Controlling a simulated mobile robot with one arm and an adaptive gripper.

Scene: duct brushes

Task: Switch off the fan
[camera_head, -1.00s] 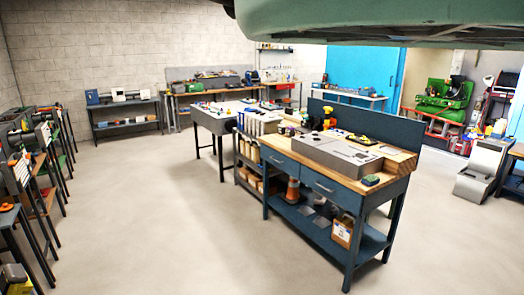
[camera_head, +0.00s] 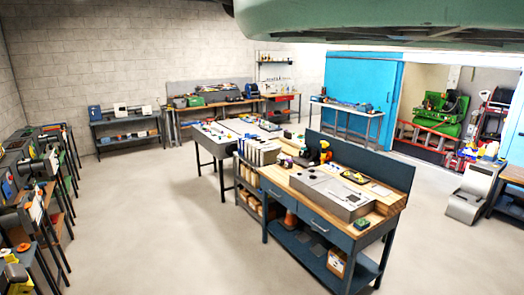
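I cannot make out a fan for certain in the head view. Small machines and tools stand on several benches, but they are too small to tell whether one is a fan. My gripper is not in view. No hand contact with any object can be seen.
A blue workbench (camera_head: 318,222) with a wooden top stands in the middle right. A grey table (camera_head: 206,141) adjoins its far end. Narrow tables line the left edge. A blue door (camera_head: 356,81) and green machine (camera_head: 440,112) are at the back right. The left-centre floor (camera_head: 150,215) is clear.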

